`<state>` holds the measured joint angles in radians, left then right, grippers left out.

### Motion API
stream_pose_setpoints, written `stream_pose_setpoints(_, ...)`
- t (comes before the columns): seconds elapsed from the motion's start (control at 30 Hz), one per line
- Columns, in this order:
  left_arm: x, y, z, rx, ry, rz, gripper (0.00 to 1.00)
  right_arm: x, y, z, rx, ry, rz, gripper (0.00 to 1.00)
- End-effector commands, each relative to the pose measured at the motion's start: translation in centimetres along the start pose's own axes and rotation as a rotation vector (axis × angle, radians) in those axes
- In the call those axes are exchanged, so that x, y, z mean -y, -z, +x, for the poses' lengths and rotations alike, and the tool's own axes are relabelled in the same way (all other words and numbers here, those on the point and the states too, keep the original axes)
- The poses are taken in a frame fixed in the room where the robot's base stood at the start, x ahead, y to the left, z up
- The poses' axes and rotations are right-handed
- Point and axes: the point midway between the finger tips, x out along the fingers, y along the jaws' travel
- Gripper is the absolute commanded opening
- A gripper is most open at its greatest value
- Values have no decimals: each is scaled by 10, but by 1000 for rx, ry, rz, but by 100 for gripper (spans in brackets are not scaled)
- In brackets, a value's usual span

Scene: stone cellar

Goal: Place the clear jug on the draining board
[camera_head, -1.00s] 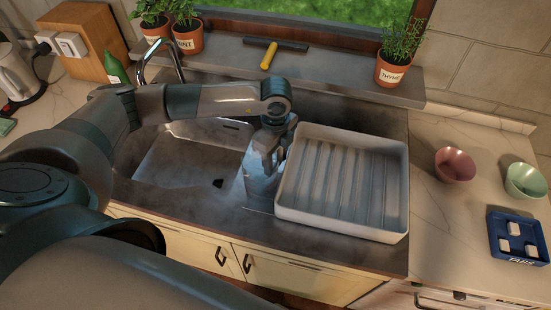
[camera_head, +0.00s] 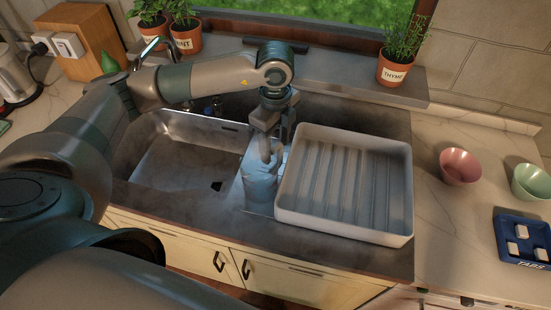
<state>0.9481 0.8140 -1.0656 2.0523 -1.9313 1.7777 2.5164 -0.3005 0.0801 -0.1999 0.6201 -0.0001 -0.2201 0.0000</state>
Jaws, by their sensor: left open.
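The clear jug (camera_head: 259,186) stands, seemingly upright, on the dark metal strip between the sink basin and the white-walled tray. The ridged floor (camera_head: 335,185) inside that tray looks like the draining board; nothing lies on it. My left gripper (camera_head: 270,150) is open and points down at the jug's top, with its fingers in front of or around the upper part. I cannot tell whether they touch it. The gripper hides part of the jug's rim. My right gripper is not in view.
The empty sink basin (camera_head: 190,160) is left of the jug. The tray's raised white rim (camera_head: 345,232) is close on its right. A pink bowl (camera_head: 459,167), a green bowl (camera_head: 530,182) and a blue tabs tray (camera_head: 522,240) stand far right. A thyme pot (camera_head: 394,72) is on the sill.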

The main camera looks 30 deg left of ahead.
Motion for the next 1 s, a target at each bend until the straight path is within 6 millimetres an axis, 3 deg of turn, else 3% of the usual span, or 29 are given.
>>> stream_pose_setpoints(0.2,1,0,-32,0,4,0,52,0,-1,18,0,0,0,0)
stream_pose_setpoints(0.4,0,0,-48,0,0,1,52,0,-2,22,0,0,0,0)
stream_pose_setpoints(1.0,0,0,-50,0,-1,0,52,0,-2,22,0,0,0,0)
